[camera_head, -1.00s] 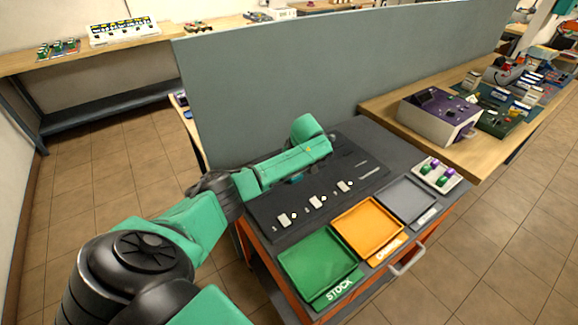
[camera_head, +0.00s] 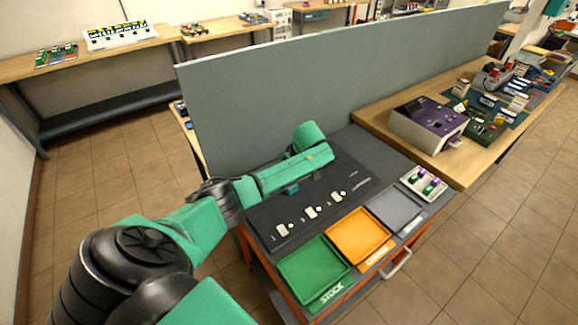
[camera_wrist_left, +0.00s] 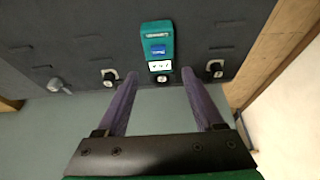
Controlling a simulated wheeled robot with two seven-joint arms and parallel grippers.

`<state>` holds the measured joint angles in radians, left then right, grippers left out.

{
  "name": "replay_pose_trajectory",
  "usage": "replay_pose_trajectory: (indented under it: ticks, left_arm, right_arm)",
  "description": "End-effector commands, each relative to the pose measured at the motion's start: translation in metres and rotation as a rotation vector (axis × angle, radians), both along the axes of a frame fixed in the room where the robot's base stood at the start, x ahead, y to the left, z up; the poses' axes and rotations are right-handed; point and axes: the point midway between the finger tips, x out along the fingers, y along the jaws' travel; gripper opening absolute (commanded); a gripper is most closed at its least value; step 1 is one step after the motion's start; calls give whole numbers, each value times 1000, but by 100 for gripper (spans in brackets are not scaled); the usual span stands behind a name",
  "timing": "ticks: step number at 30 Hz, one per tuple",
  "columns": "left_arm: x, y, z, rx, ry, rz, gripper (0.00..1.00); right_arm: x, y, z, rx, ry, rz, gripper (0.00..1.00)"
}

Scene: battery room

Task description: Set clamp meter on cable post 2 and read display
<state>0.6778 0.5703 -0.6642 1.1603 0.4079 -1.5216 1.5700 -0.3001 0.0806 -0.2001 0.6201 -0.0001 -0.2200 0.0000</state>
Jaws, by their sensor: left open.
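The teal clamp meter (camera_wrist_left: 157,45), with a blue patch and a small white panel with dark marks, lies ahead of my left gripper (camera_wrist_left: 160,73) in the left wrist view. The marks are too small to read. The gripper's purple fingers are apart, with nothing held. A middle post (camera_wrist_left: 162,79) shows at the meter's near end; I cannot tell whether the meter is around it. A left post (camera_wrist_left: 109,77) and right post (camera_wrist_left: 215,68) flank it. In the head view a teal piece, probably the meter (camera_head: 291,189), shows below my arm; the gripper is hidden.
The cart top's dark panel (camera_head: 262,222) bears several white tags. Green (camera_head: 313,275), orange (camera_head: 359,236) and grey (camera_head: 394,207) trays line its front. A grey partition (camera_head: 330,75) stands behind. A white tray (camera_head: 411,186) with coloured pieces is at right.

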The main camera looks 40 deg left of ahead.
Motion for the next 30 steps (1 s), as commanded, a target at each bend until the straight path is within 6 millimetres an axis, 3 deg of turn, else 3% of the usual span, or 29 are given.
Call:
replay_pose_trajectory:
  ticks: [1, 5, 15, 30]
  left_arm:
    - [-1, -2, 9, -1, 0, 0, 69]
    - [-2, -6, 18, -2, 1, 0, 69]
    - [-4, -15, 37, -1, 0, 0, 69]
    - [-4, -15, 37, 0, 0, 0, 69]
  right_arm:
    - [0, 0, 11, 0, 0, 0, 0]
    - [0, 0, 22, 0, 0, 0, 0]
    - [0, 0, 15, 0, 0, 0, 0]
    - [0, 0, 15, 0, 0, 0, 0]
